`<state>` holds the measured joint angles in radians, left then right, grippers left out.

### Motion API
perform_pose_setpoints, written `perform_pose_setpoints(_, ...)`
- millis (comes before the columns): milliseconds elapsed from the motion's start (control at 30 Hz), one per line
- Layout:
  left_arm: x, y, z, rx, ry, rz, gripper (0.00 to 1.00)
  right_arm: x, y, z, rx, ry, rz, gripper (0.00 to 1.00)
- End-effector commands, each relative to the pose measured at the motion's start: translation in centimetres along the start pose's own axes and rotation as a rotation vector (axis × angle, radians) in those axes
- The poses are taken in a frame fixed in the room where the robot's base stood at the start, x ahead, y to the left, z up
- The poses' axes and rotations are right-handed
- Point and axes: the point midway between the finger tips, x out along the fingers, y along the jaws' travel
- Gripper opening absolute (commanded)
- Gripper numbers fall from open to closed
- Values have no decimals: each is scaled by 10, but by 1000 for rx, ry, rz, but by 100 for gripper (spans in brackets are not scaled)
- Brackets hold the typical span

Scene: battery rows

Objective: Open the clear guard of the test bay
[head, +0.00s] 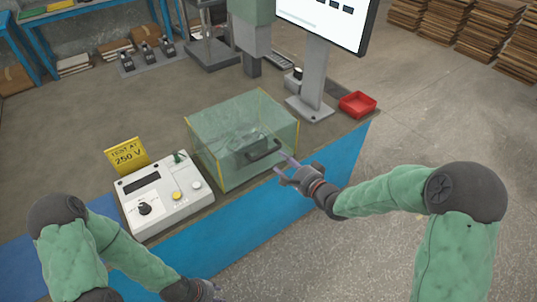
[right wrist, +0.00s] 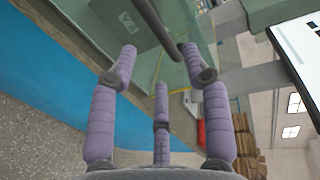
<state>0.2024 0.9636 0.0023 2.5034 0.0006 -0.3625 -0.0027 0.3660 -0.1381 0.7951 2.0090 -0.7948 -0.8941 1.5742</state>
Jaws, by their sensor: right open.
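The clear guard (head: 222,120) is a greenish see-through box with yellow edges on the bench, and it looks closed. Its dark bar handle (head: 264,150) is on the front face; the handle (right wrist: 152,25) also shows in the right wrist view, ahead of and between the fingertips. My right gripper (head: 287,168) is open and empty just in front of the handle, to its lower right; its spread purple fingers (right wrist: 160,58) show in the right wrist view. I cannot tell whether they touch the handle. My left gripper (head: 208,291) is at the bottom edge, largely cut off.
A white control box (head: 165,200) with knobs and a yellow "TEST AT 250 V" sign (head: 127,156) stand left of the guard. A monitor stand (head: 314,85) and a red tray (head: 357,104) are behind to the right. Open floor lies right of the blue bench front (head: 260,222).

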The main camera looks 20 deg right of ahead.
Motion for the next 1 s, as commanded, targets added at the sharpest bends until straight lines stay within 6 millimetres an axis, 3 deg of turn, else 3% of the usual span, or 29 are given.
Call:
perform_pose_setpoints(200, 17, -6, -1, 0, 0, 0, 40, 42, 4, 1, -2, -3, -1, 49)
perform_pose_setpoints(400, 26, -9, -1, 0, 0, 0, 40, 70, 3, 1, -2, -3, 1, 49)
perform_pose_setpoints(600, 30, -11, -1, 0, 0, 0, 40, 84, 2, 1, -1, 0, 1, 49)
perform_pose_setpoints(900, 30, -11, -1, 0, 0, 0, 40, 85, 1, 1, -1, 0, 1, 49)
perform_pose_setpoints(1000, 30, -11, -1, 0, 0, 0, 40, 85, 1, 0, -1, 0, 1, 23)
